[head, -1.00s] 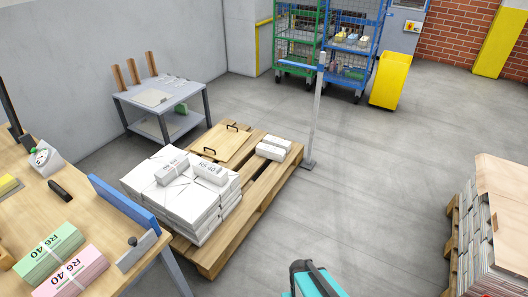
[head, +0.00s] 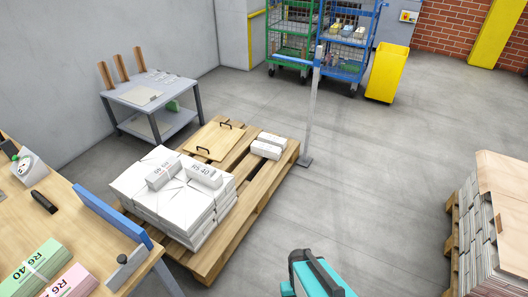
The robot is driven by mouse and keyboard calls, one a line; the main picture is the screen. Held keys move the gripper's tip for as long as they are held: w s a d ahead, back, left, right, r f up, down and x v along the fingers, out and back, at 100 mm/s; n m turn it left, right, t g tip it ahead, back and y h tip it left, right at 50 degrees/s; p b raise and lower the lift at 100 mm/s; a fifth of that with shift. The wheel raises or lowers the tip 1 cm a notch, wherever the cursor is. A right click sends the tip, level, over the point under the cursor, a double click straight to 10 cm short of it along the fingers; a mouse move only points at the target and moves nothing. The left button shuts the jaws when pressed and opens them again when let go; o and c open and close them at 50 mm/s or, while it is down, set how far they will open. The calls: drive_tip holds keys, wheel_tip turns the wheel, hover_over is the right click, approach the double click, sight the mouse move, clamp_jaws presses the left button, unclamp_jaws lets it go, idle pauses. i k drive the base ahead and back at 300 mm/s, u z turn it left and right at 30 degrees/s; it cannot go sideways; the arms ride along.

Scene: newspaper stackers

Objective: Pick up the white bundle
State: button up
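Two small white bundles with printed labels lie on top of a large white paper stack (head: 150,213) on a wooden pallet (head: 262,196). The left one (head: 162,177) and the right one (head: 204,175) lie side by side. More white bundles (head: 267,146) lie at the pallet's far right corner, apart from the stack. I cannot tell from the picture which one the task means. A teal and dark part of my arm (head: 316,276) shows at the bottom edge, right of the pallet. My gripper's fingers do not show.
A workbench (head: 75,222) at left holds a green bundle (head: 35,265) and a pink bundle (head: 72,281). A post (head: 312,110) stands at the pallet's far right corner. Another stacked pallet (head: 487,235) stands at right. The floor between is clear.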

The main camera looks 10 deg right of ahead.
sight(267, 151)
drive_tip(key=z, duration=0.95)
drive_tip(key=i, duration=2.7)
